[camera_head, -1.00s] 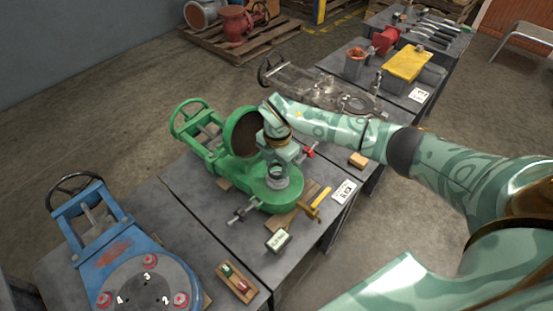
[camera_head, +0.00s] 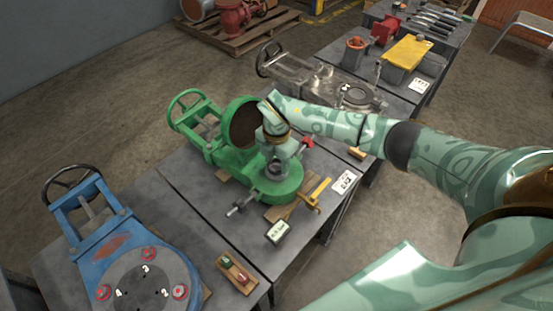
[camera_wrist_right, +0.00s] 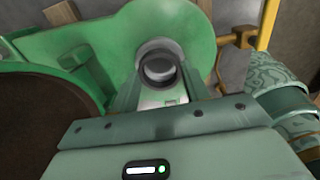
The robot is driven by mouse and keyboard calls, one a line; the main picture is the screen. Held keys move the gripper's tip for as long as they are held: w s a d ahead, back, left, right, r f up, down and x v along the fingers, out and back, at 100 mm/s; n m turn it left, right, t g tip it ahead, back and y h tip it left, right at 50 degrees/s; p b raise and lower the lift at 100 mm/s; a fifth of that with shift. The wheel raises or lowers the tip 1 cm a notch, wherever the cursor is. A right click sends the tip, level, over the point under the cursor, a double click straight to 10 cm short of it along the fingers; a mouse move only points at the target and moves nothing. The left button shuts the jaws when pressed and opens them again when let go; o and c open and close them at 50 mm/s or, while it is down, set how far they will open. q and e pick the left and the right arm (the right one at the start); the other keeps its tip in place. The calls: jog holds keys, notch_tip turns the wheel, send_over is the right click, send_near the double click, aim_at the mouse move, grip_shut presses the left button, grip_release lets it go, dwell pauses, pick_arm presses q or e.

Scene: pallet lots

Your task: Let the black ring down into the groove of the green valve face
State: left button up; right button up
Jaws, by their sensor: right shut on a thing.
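The green valve (camera_head: 240,140) lies on a grey table, its round face (camera_head: 284,190) at the front and its dark open disc (camera_head: 243,125) behind. My right gripper (camera_head: 276,163) is over the face, pointing down. In the right wrist view, my right gripper (camera_wrist_right: 160,82) has its two fingers around a dark round piece, which looks like the black ring (camera_wrist_right: 158,68), against the green face (camera_wrist_right: 185,28). The groove is hidden, and I cannot tell whether the ring touches the face. My left gripper is not in view.
A blue valve (camera_head: 115,250) stands on the table at the front left. A small wooden tray (camera_head: 237,273), a label box (camera_head: 278,231) and a yellow tool (camera_head: 318,192) lie near the green valve. A grey valve (camera_head: 320,85) stands behind.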

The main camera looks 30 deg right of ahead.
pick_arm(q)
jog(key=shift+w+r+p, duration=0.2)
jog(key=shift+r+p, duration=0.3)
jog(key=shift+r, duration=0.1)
pick_arm(e)
jog(key=shift+r, duration=0.1)
dwell(0.7)
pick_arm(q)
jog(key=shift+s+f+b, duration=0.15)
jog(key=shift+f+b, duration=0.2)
pick_arm(e)
jog(key=shift+f, duration=0.85)
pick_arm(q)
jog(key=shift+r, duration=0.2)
pick_arm(e)
jog(key=o, duration=1.1)
jog(key=shift+c, duration=0.2)
